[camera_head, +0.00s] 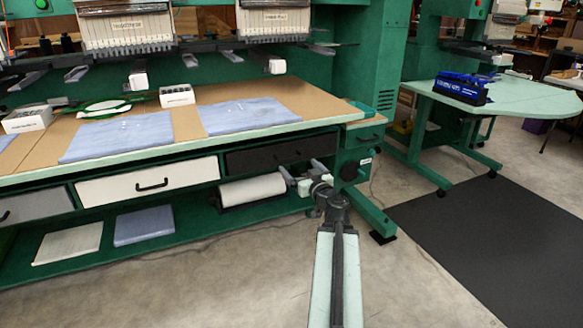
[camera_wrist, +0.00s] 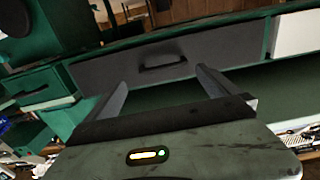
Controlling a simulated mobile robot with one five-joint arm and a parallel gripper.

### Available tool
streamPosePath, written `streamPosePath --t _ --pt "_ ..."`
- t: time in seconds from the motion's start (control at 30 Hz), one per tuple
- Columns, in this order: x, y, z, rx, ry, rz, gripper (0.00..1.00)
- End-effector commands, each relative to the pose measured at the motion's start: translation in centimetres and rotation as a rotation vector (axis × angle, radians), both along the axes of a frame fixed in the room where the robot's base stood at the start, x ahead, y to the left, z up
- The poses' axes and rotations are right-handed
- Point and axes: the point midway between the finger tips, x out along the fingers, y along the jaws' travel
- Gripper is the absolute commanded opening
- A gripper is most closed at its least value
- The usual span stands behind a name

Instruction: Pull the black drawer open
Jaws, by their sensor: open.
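The black drawer (camera_head: 262,158) sits under the right part of the green table and looks closed, its front in line with the white drawer. In the wrist view its dark front (camera_wrist: 205,48) fills the middle, with a black bar handle (camera_wrist: 163,65). My gripper (camera_head: 301,171) is open and empty, in front of the drawer's lower right part. In the wrist view my gripper (camera_wrist: 161,76) has its fingers apart, one towards each side of the handle. Whether the fingertips reach around the handle, I cannot tell. In the head view my gripper and arm partly cover that area.
A white drawer (camera_head: 147,179) adjoins on the left. A white roll (camera_head: 252,189) lies on the shelf below. A green cabinet (camera_head: 360,150) with a black knob stands close to the right of my gripper. Blue folded cloths (camera_head: 247,115) lie on the tabletop. Bare floor is in front.

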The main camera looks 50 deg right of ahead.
Motion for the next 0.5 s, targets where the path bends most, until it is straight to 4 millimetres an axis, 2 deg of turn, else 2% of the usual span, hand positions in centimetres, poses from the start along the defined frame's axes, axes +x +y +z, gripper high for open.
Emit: streamPosePath --t 0.17,0.5 --pt "1.6 -0.5 0.1 0.001 0.001 0.005 1.00" --pt "7.0 -2.8 0.1 0.002 0.001 0.005 1.00"
